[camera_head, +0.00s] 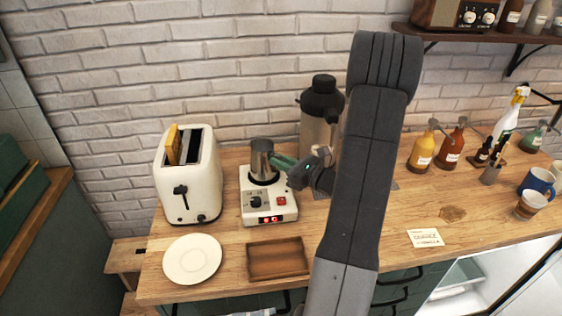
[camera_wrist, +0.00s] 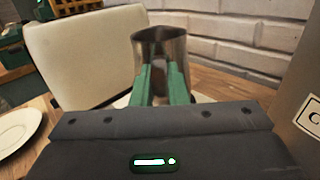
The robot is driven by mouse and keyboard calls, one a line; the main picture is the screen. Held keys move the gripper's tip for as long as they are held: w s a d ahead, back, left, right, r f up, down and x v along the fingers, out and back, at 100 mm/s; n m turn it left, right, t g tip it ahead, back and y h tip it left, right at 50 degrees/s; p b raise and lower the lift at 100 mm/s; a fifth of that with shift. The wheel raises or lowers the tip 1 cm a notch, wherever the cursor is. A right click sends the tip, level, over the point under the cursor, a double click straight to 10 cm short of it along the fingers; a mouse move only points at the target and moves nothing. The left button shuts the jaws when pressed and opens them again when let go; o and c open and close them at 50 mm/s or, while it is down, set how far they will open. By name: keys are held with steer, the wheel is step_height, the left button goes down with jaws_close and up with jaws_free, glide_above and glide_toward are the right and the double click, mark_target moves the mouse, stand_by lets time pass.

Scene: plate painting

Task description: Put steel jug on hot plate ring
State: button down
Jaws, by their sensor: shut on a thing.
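The steel jug (camera_head: 261,158) is an upright metal cup over the dark ring (camera_head: 264,178) of the small white hot plate (camera_head: 270,208). The jug looks to be on the ring or just above it; I cannot tell which. My gripper (camera_head: 285,163) comes in from the right with green fingers shut on the jug's right side. In the wrist view the green fingers (camera_wrist: 162,88) close on the near side of the jug (camera_wrist: 160,50), which stays upright. My arm hides part of the counter. The hot plate is almost wholly hidden in the wrist view.
A cream toaster (camera_head: 189,183) with bread stands close left of the hot plate. A tall steel flask (camera_head: 316,130) stands behind right. A white plate (camera_head: 192,259) and a wooden tray (camera_head: 278,259) lie in front. Sauce bottles (camera_head: 423,151) and a blue mug (camera_head: 537,183) are at right.

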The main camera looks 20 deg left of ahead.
steer(key=shift+f, duration=0.15)
steer(key=c, duration=1.4)
jaws_free()
steer(key=shift+c, duration=0.2)
steer(key=shift+r, duration=0.2)
steer(key=b+v, duration=0.3)
steer(key=v, duration=0.9)
steer(key=shift+f, duration=0.1)
